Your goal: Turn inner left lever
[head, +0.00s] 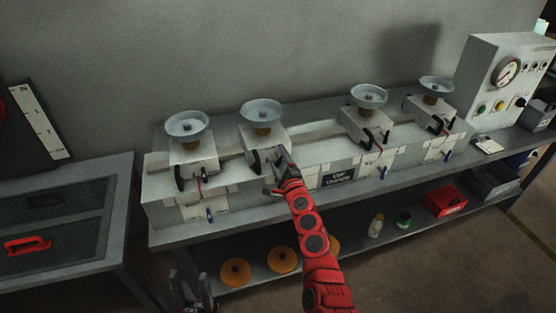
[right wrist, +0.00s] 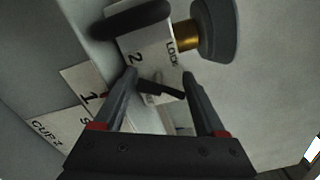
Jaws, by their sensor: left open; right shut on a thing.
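The second unit from the left on the bench, the inner left one, has a grey dish (head: 262,113) on top. My right gripper (head: 278,162) is at its front. In the right wrist view, the gripper (right wrist: 160,80) is shut on a dark lever (right wrist: 162,91), which lies at a slant between its fingers. A white plate marked "LOCK" and "2" (right wrist: 146,50) is behind it. My left gripper (head: 190,288) is open and empty, low in front of the bench.
Similar units with dishes stand at the far left (head: 187,124) and to the right (head: 369,96). A gauge panel (head: 500,75) is at the right end. Orange discs (head: 235,271) and a red box (head: 445,201) are on the lower shelf. A drawer cabinet (head: 60,225) is at left.

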